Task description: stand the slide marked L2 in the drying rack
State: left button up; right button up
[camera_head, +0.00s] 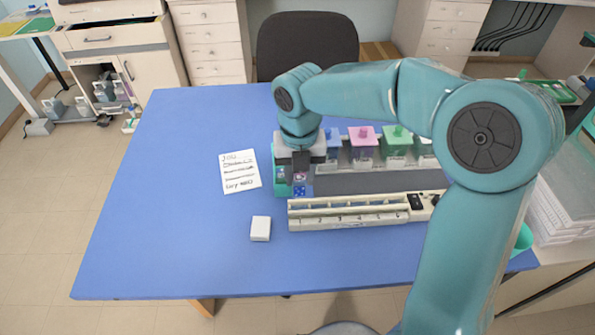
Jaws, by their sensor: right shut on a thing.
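My right gripper (299,170) points down near the middle of the table, over the left end of the row of staining jars. It is shut on what looks like a slide, mostly hidden by the fingers; I cannot read a mark on it. A small teal holder (280,182) with blue and white pieces stands just left of and below the fingers. A long cream rack (345,222) with slots and marks along its front lies nearer to me, right of the gripper; it looks like the drying rack. My left gripper is not in view.
Jars with blue (362,156), pink (364,137) and green (397,148) parts stand behind a grey strip (380,181). A written card (240,171) and a white block (260,229) lie to the left. The table's left side (160,200) is clear. My right arm hides the table's right part.

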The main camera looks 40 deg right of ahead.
aim_at(300, 197)
jog(key=shift+a+f, duration=0.1)
jog(key=shift+d+f+b, duration=0.2)
jog(key=shift+f+b, duration=0.3)
jog(key=shift+f, duration=0.1)
jog(key=shift+s+a+f+b, duration=0.15)
jog(key=shift+f+b, duration=0.7)
jog(key=shift+b, duration=0.05)
notch_tip(300, 197, down, 2)
jog(key=shift+f+b, duration=0.1)
jog(key=shift+b, duration=0.8)
jog(key=shift+f+b, duration=0.45)
jog(key=shift+f, duration=0.05)
jog(key=shift+f+b, duration=0.5)
jog(key=shift+f, duration=0.35)
jog(key=shift+f, duration=0.35)
jog(key=o, duration=1.1)
